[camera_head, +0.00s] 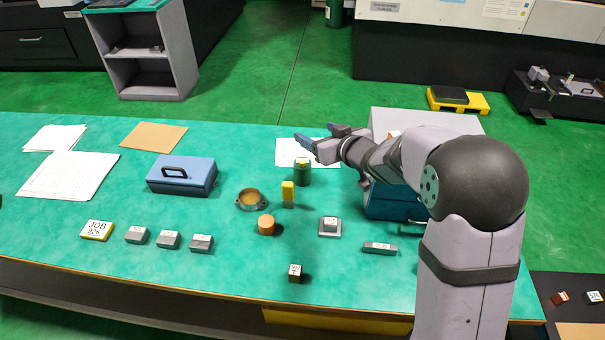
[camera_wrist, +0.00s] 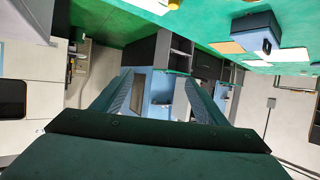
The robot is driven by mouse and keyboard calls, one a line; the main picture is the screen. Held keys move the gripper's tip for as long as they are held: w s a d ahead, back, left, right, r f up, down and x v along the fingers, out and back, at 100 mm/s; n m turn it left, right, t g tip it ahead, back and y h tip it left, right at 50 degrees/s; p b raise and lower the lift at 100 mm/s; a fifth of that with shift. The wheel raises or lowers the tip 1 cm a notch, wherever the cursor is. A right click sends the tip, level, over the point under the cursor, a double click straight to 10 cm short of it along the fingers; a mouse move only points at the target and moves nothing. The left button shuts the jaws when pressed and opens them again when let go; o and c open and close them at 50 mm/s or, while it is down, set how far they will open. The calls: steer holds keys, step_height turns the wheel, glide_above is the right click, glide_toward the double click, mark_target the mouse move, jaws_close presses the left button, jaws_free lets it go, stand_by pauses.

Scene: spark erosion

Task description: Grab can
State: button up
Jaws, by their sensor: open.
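I do not make out the can in the wrist view.
A yellow block (camera_head: 288,194), a brass ring (camera_head: 249,199) and an orange cylinder (camera_head: 266,225) stand near the can. A blue toolbox (camera_head: 182,174) is to the left. A teal box (camera_head: 388,205) stands right, partly behind my arm. Several small grey blocks lie in front.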

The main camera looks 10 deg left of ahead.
glide_toward(307, 171)
steer(key=x, duration=0.3)
steer(key=shift+w+a+f, duration=0.15)
steer(key=shift+w+f, duration=0.1)
steer(key=shift+p+x, duration=1.4)
steer(key=shift+x, duration=2.25)
steer(key=shift+r, duration=0.1)
steer(key=shift+a, duration=0.1)
steer(key=c, duration=1.3)
